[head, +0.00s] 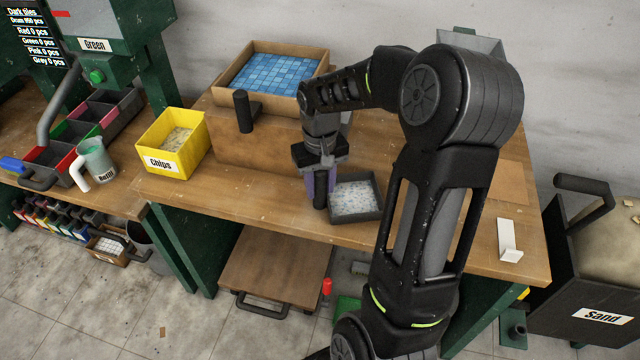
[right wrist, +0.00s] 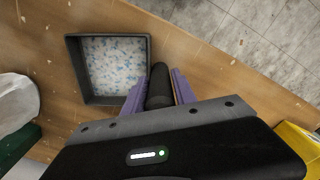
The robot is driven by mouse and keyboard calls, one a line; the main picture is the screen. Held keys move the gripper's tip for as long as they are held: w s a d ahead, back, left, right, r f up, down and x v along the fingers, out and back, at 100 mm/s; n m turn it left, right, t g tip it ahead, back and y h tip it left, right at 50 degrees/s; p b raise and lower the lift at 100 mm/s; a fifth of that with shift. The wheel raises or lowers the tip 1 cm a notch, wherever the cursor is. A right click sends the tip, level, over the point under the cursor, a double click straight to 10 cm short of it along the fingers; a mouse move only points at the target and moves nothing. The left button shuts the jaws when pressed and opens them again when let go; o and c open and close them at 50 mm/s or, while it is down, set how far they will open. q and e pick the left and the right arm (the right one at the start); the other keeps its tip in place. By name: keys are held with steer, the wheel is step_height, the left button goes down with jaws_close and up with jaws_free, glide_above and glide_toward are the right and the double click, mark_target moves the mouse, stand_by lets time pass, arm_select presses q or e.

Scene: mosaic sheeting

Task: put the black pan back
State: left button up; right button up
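In the right wrist view the pan (right wrist: 77,75) is at upper left, with the handle between the two purple fingers. My right gripper (head: 320,190) points down at the handle and looks shut on it, one finger on each side. The pan looks level, on or very near the bench top; I cannot tell whether it touches. My left gripper is not in view.
A yellow Chips bin (head: 185,172) stands on the bench to the left. Behind it, a wooden box (head: 286,49) of blue tiles sits on a raised block beside a black upright handle (head: 242,110). A white bracket (head: 509,240) lies at right. A Sand bin (head: 570,285) stands beyond.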

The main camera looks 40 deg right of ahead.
steer(key=o, duration=0.3)
steer(key=shift+o, duration=0.2)
step_height(320, 180, up, 12)
steer(key=shift+r, duration=0.2)
stand_by(1.1)
